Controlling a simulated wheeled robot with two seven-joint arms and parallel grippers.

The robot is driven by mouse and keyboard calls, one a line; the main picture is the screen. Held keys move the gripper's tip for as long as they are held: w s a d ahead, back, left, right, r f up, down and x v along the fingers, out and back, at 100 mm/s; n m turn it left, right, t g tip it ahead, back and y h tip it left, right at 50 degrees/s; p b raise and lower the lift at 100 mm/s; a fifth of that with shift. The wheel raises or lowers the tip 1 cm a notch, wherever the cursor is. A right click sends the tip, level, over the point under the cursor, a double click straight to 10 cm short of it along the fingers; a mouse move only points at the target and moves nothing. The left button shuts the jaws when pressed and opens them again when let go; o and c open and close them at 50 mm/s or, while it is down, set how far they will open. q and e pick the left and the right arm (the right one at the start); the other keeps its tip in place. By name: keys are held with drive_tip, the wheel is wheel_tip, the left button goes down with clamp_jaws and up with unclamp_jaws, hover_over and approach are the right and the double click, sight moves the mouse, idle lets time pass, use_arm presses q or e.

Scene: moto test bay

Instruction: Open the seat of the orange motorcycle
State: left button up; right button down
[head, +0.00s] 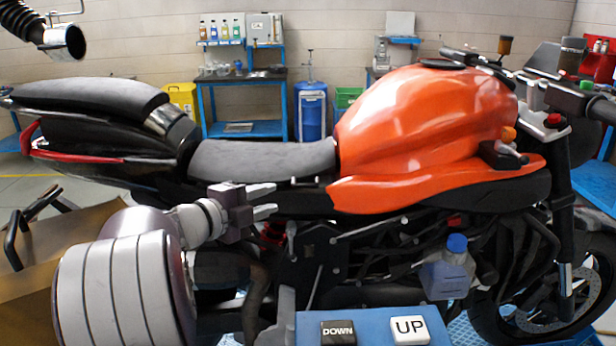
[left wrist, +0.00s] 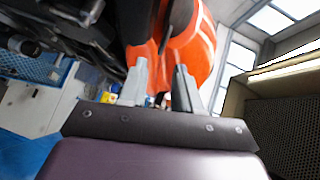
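The orange motorcycle (head: 425,125) stands side-on across the head view, and its orange body also shows in the left wrist view (left wrist: 195,45). Its dark grey seat (head: 262,159) lies flat and looks closed between the orange tank and the black tail (head: 95,95). My left gripper (head: 270,200) is in front of the bike's side, just below the seat, its fingers pointing right. The fingers are apart with nothing seen between them; they also show in the left wrist view (left wrist: 160,80). Whether they touch the bike is unclear. My right gripper is not in view.
A blue box with DOWN and UP buttons (head: 375,328) is at the bottom front. A bottle with a blue cap (head: 447,270) is by the bike's lower side. A black hose with a metal nozzle (head: 62,42) hangs at top left. Blue shelving (head: 245,105) stands behind.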

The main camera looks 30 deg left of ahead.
sight(303, 186)
use_arm(q)
drive_tip(key=shift+m+h, duration=0.4)
drive_tip(key=shift+m, duration=0.1)
drive_tip(key=p+x, duration=0.1)
drive_tip(key=x, duration=0.4)
drive_tip(key=shift+w+r, duration=0.15)
drive_tip(key=shift+w, duration=0.15)
drive_tip(key=x, duration=0.4)
drive_tip(key=shift+d, duration=0.25)
drive_tip(key=shift+w+d+r, duration=0.1)
drive_tip(key=shift+w+d, duration=0.05)
drive_tip(key=shift+w, duration=0.4)
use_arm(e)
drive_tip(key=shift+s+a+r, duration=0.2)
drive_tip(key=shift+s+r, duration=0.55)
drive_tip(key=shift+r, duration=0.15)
use_arm(q)
drive_tip(key=shift+w, duration=0.1)
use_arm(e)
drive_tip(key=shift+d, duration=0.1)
use_arm(q)
clamp_jaws()
